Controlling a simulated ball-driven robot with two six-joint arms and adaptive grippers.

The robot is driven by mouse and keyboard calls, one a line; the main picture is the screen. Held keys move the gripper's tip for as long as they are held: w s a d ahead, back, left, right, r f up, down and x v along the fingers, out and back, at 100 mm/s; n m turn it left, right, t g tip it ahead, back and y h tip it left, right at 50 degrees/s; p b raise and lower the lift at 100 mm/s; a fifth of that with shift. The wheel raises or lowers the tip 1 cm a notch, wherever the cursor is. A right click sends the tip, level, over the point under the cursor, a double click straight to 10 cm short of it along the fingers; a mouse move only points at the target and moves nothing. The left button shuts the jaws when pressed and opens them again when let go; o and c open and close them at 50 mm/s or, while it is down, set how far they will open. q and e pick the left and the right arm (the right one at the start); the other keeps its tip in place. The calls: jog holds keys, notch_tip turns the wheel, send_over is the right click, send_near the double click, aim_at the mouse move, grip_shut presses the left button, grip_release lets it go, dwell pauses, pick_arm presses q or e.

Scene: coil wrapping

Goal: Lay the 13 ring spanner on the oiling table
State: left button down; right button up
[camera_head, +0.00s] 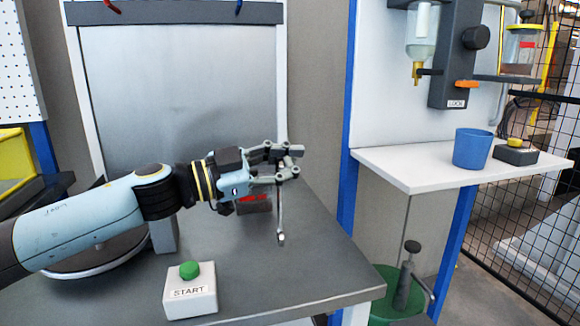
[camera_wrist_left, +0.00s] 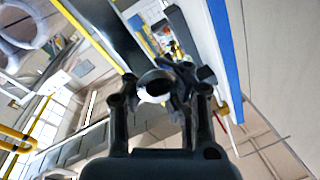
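My left gripper (camera_head: 287,168) is shut on a slim grey metal spanner (camera_head: 281,215). The spanner hangs almost upright above the grey table, with its lower end pointing down. Its size marking cannot be read. In the left wrist view a ring end of the spanner (camera_wrist_left: 155,84) shows between the fingers of the left gripper (camera_wrist_left: 160,105). The white table (camera_head: 425,179) at the right, below a hanging oil bottle, looks like the oiling table. My left gripper is to the left of it, apart from it. My right gripper is not in view.
A blue cup (camera_head: 472,149) and a dark box with a yellow button (camera_head: 515,152) stand on the white table's right part; its left part is clear. A START button box (camera_head: 190,289) stands on the grey table (camera_head: 290,270). A blue post (camera_head: 347,190) stands between the tables.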

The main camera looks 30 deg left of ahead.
pick_arm(q)
jog(key=shift+r, duration=0.1)
jog(key=c, duration=1.3)
grip_release()
jog(key=shift+s, duration=0.1)
